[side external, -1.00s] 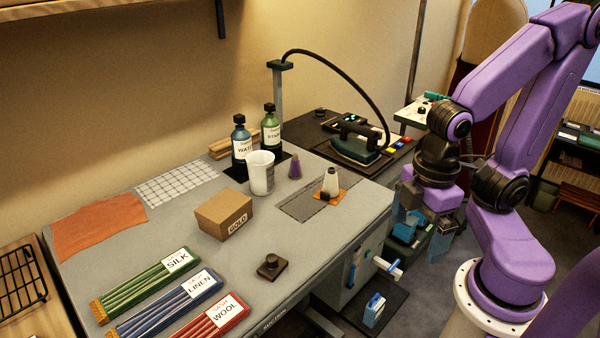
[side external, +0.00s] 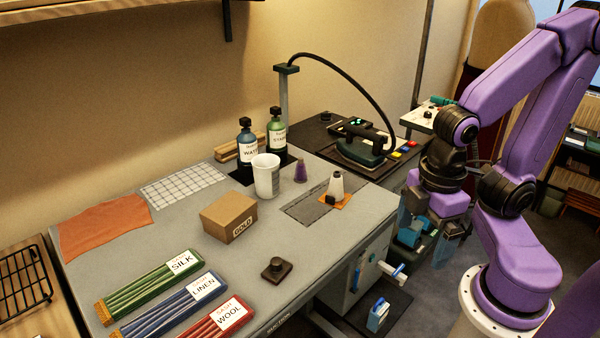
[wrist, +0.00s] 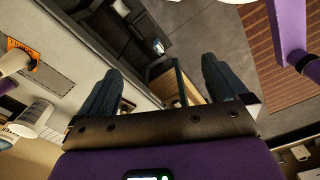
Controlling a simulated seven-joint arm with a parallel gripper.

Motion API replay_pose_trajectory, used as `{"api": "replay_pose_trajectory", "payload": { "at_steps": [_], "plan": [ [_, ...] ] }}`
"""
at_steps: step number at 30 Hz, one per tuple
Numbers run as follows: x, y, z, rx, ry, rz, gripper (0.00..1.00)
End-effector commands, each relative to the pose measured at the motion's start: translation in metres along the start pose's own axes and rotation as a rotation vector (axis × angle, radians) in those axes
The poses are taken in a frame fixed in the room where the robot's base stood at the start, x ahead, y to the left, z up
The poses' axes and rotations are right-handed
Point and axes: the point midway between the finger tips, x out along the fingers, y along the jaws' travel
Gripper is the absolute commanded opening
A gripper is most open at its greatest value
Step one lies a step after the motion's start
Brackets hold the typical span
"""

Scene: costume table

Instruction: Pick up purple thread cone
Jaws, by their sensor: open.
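The purple thread cone (side external: 300,172) stands upright on the grey table, just right of the white cup (side external: 266,178). A white cone (side external: 336,184) stands on an orange patch to its right. My gripper (side external: 432,240) hangs past the table's right edge, well away from the purple cone, with its fingers apart and empty. In the wrist view my gripper (wrist: 162,65) shows two spread dark fingers with only floor and furniture between them. The purple cone (wrist: 7,86) is partly visible at that view's left edge.
Two labelled bottles (side external: 246,143) stand behind the cup. A box marked GOLD (side external: 229,216) sits left of the cones. An iron (side external: 361,150) rests on the stand behind. A dark knobbed block (side external: 277,268) lies near the front edge. The table between block and cones is clear.

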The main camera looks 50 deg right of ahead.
Motion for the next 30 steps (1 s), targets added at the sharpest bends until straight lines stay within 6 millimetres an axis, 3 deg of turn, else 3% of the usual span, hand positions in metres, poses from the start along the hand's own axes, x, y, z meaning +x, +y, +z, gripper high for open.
{"api": "replay_pose_trajectory", "payload": {
  "at_steps": [3,6,7,17,20,23,30],
  "plan": [
    [0.0,0.0,0.0,0.0,0.0,0.0,0.97],
    [0.0,0.0,0.0,0.0,0.0,0.0,0.64],
    [0.0,0.0,0.0,0.0,0.0,0.0,0.58],
    [0.001,0.004,-0.001,-0.006,-0.01,0.013,0.58],
    [0.005,0.021,-0.003,-0.038,-0.049,0.07,0.58],
    [0.012,0.052,-0.006,-0.103,-0.126,0.171,0.58],
    [0.022,0.148,-0.017,-0.338,-0.386,0.433,0.58]
  ]
}}
